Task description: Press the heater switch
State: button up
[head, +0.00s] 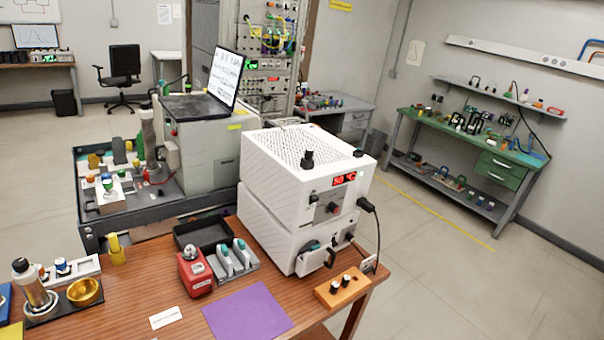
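A white box with a vented top (305,160) stands at the back right of the wooden table, stacked on a second white unit (285,235). Its front carries a red lit display (344,179) that seems to read 50 °C. Below the display are a small dark control (314,198) and a reddish-black control (333,207). I cannot tell which one is the heater switch, or its position. A black cable (367,205) plugs in at the front right corner. My gripper is not in view.
An orange box with two black knobs (336,294) sits at the table's right edge. Open floor (450,275) lies to the right.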

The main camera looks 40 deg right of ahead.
aim_at(315, 198)
jog(key=i+l, duration=0.15)
jog(key=l, duration=0.2)
jog(key=i+l, duration=0.1)
jog(key=l, duration=0.25)
jog(key=i+l, duration=0.15)
jog(key=l, duration=0.15)
jog(key=i+l, duration=0.15)
jog(key=l, duration=0.2)
jog(key=i+l, duration=0.15)
jog(key=l, duration=0.2)
jog(key=z, duration=0.05)
